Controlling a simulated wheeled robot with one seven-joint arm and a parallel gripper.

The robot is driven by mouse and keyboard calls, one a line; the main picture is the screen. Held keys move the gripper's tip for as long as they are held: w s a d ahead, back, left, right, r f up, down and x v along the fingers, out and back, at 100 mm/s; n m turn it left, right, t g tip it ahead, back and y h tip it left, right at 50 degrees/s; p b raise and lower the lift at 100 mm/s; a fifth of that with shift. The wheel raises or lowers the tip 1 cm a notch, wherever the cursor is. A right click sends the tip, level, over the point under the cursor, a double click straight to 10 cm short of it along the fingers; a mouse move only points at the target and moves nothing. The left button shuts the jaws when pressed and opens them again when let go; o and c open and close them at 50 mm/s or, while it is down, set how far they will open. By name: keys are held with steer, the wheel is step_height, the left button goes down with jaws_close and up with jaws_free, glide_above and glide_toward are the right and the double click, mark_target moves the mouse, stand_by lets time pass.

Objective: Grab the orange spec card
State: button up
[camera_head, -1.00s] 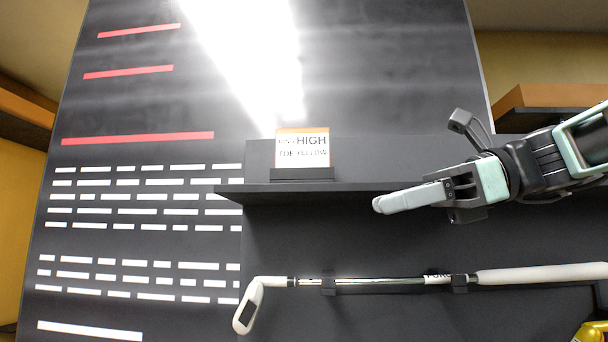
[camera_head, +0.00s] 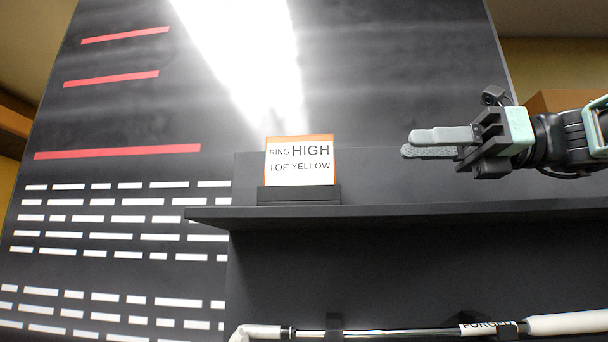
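The orange spec card (camera_head: 300,161) is a white card with an orange border, reading "RING HIGH TOE YELLOW". It stands upright in a dark holder (camera_head: 299,195) on a dark shelf. My gripper (camera_head: 408,144) is to the right of the card, at about its height in the picture, with its fingers pointing left toward it. The two grey fingers show apart, one with a textured inner pad, and nothing is between them. A clear gap in the picture separates the fingertips from the card.
The dark shelf (camera_head: 420,213) runs beneath the card and my gripper. Below it, a golf club (camera_head: 390,332) with a white grip lies across wall brackets. A dark panel with red and white stripes stands at the left. The space between gripper and card looks clear.

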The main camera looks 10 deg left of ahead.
steer(key=shift+w+a+r, duration=0.1)
steer(key=shift+w+a, duration=0.05)
steer(key=shift+a, duration=0.2)
steer(key=p, duration=0.5)
glide_toward(296, 160)
steer(key=a, duration=0.1)
steer(key=a+r, duration=0.1)
steer(key=a, duration=0.2)
steer(key=shift+a+r, duration=0.35)
steer(key=shift+a, duration=0.05)
steer(key=shift+a+r+p, duration=0.1)
steer(key=shift+a+p, duration=0.35)
steer(key=shift+p, duration=0.05)
steer(key=a+p, duration=0.2)
steer(key=a, duration=0.2)
steer(key=shift+a+p, duration=0.25)
steer(key=shift+p, duration=0.15)
jaws_close()
